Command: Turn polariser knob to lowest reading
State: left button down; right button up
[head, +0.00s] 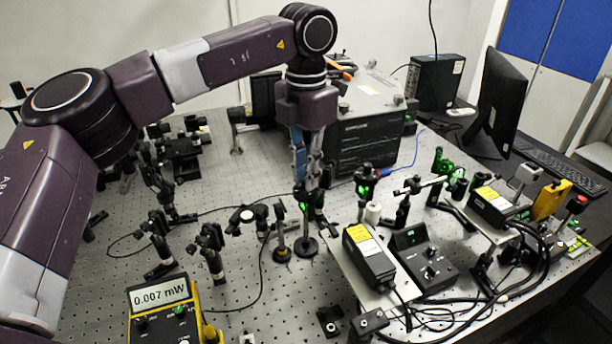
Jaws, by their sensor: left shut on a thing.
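My left gripper (305,200) points straight down in the middle of the bench. It is shut on the polariser knob, at the top of a post-mounted optic. The fingers cover most of the knob. A green spot shows just at the fingertips, and the post stands on a round black base (306,248). The yellow power meter (160,310) at the lower left faces me, and its display (160,292) reads 0.007 mW. My right gripper is not in view.
Post-mounted optics (210,245) crowd the bench left of the gripper, and a short post (282,240) stands close beside it. A black box (368,260) with a yellow label and a knobbed control box (425,262) are at right. A large dark unit (370,145) stands behind.

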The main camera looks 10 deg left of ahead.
pick_arm(q)
jog(key=shift+n, duration=0.6)
jog(key=c, duration=1.9)
grip_release()
notch_tip(320, 180, up, 12)
